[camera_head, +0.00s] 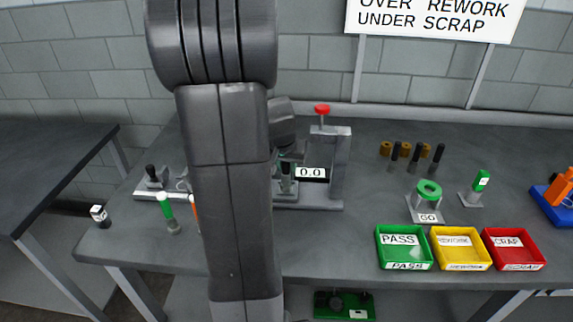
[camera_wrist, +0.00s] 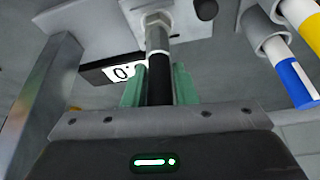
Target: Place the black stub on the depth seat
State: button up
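The black stub (camera_wrist: 159,80) has a pale ring and a grey metal end. In the wrist view it stands between the green fingers of my gripper (camera_wrist: 160,88), which are closed around its black part. The metal end points at a small fitting on a pale plate (camera_wrist: 185,18), which looks like the depth seat; I cannot tell whether they touch. In the head view the depth gauge (camera_head: 338,165) has a red knob and a 0.0 display. The stub (camera_head: 287,186) shows upright at its left, beneath my gripper (camera_head: 290,165), which is partly hidden by my arm.
Green PASS (camera_head: 404,265), yellow REWORK (camera_head: 460,266) and red SCRAP (camera_head: 514,266) trays line the front right. A GO stand (camera_head: 427,217) with a green ring sits behind them. Several black stubs (camera_head: 417,158) stand at the back.

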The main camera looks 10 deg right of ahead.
jog(key=shift+o, duration=1.3)
jog(key=shift+r, duration=0.2)
jog(key=v, duration=1.2)
